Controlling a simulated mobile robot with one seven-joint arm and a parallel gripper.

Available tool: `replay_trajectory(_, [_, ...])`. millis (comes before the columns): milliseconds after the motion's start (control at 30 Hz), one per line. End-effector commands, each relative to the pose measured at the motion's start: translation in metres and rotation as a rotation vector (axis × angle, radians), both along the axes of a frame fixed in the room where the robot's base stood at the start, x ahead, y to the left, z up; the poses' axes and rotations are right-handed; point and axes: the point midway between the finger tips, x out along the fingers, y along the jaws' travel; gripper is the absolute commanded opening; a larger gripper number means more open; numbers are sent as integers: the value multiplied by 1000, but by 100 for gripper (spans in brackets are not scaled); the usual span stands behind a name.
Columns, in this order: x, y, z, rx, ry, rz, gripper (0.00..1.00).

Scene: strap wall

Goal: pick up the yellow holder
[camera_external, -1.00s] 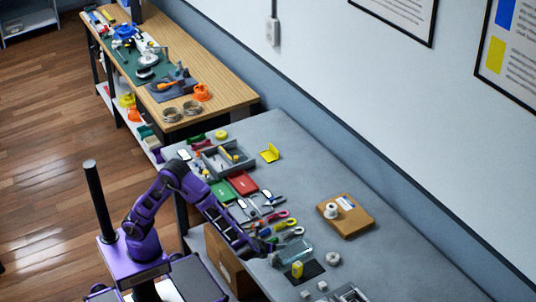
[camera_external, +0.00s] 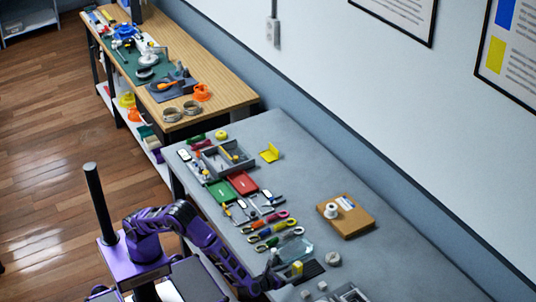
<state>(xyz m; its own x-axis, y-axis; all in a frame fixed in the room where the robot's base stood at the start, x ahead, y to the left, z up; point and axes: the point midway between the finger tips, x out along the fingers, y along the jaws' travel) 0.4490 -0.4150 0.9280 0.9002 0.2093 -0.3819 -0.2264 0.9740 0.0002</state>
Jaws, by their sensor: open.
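Two yellow things on the grey table could be the holder, and I cannot tell which is meant. One is a small upright yellow block (camera_external: 297,268) near the front, on a dark mat (camera_external: 312,268). The other is a yellow angled piece (camera_external: 270,153) farther back, beside the grey tray. My gripper (camera_external: 277,272) is low at the front table edge, just left of the yellow block and apart from the angled piece. It is open; its fingers are small and dark here, and I cannot tell whether they touch the block.
A clear glass-like piece (camera_external: 300,248) lies close behind my gripper. Several coloured-handle tools (camera_external: 268,228) lie to the left.

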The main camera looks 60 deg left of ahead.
Motion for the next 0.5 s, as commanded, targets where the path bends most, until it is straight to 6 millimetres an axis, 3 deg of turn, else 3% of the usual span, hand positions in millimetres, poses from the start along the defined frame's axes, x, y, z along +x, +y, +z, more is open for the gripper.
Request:
replay_trajectory(133, [23, 6, -10, 1, -1, 1, 72])
replay_trajectory(500, [46, 15, -19, 1, 0, 1, 72])
